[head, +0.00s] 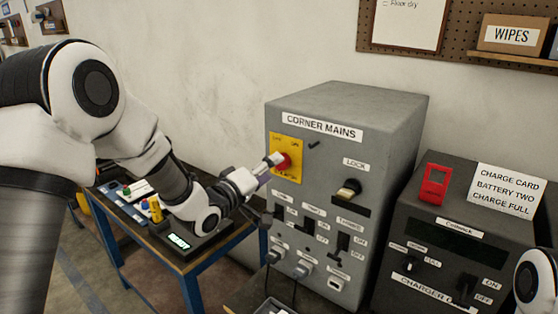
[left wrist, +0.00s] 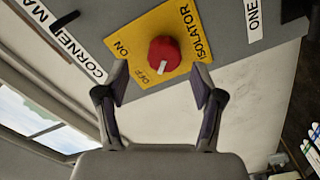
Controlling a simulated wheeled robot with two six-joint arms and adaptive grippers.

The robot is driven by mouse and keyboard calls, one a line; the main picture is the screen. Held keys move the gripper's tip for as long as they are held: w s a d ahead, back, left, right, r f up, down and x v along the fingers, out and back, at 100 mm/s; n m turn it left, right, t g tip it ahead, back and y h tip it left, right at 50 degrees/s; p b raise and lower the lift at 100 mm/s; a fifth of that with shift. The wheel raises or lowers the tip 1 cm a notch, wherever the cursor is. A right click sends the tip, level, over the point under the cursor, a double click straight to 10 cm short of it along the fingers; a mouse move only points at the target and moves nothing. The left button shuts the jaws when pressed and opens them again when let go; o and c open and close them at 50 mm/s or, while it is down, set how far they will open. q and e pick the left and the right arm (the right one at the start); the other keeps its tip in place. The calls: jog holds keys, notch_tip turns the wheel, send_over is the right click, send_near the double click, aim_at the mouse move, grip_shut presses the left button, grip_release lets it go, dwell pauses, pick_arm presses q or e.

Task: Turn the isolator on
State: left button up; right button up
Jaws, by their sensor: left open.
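The isolator is a red round knob (head: 282,162) on a yellow plate (head: 288,146), on the front of the grey CORNER MAINS box (head: 390,110). In the left wrist view the knob (left wrist: 164,52) has a white mark on its lower side, towards the word OFF; ON is printed to the left. My left gripper (left wrist: 160,82) is open, its fingertips to either side and just short of the knob. In the head view my left gripper (head: 268,164) is at the plate and partly covers the knob. I cannot tell whether a finger touches it. My right gripper is out of view.
Below the plate are several switches and sockets with cables. A lock knob (head: 348,189) sits to the right. A dark charger box (head: 440,215) with a red tag (head: 435,184) stands further right. A blue-framed bench (head: 190,285) is at left, under my left arm.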

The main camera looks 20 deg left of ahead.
pick_arm(q)
jog(key=x, duration=0.2)
jog(key=p+x, duration=0.1)
jog(key=x, duration=0.1)
jog(key=shift+w+a+f, duration=0.2)
jog(key=shift+a, duration=0.15)
jog(key=shift+s+d, duration=0.15)
jog(key=shift+c, duration=0.3)
jog(key=c, duration=1.1)
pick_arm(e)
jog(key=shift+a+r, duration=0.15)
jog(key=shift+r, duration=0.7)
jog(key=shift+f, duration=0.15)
pick_arm(q)
jog(key=shift+r+m+b, duration=0.15)
jog(key=shift+m+b, duration=7.55)
jog(key=shift+m, duration=1.3)
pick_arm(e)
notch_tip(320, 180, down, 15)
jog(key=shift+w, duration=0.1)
